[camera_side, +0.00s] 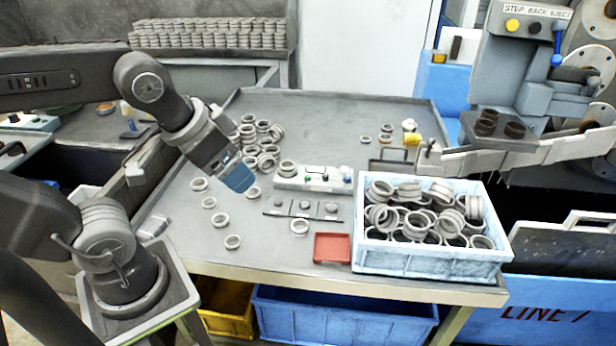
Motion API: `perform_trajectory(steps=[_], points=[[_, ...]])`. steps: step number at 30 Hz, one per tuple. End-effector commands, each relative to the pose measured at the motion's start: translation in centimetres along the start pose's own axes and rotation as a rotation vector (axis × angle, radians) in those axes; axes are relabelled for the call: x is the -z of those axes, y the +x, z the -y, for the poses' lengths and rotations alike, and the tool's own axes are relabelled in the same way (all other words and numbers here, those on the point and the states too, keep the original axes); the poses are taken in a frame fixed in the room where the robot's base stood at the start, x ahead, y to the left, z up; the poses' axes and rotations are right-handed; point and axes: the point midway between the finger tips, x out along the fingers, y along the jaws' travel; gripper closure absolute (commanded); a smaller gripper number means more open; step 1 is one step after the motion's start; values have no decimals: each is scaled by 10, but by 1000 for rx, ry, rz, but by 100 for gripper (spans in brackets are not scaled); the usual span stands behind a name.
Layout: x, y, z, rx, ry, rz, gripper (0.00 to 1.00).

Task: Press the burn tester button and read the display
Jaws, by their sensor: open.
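My gripper (238,178) hangs over the left part of the table, with its blue end pointing down and right. It is open, and I see nothing held in it. A low pale box (313,178) right of my gripper looks like the burn tester. A metal ring (287,168) sits at its left end. I cannot make out a lit display or any reading. My gripper is to the left of this box and apart from it.
A dark strip (303,208) with round pieces lies in front of the box. A red tray (332,247) and a light blue crate (432,262) full of rings stand near the front edge. Loose rings (262,140) lie around my gripper. The table's back middle is clear.

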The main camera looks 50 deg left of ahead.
Motion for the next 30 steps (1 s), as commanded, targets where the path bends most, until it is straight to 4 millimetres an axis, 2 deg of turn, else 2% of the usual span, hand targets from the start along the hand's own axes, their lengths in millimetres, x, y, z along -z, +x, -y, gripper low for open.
perform_trajectory(steps=[2, 28, 30], points=[[0, 0, 0, 0, 0, 0, 17], [0, 0, 0, 0, 0, 0, 100], [0, 0, 0, 0, 0, 0, 100]])
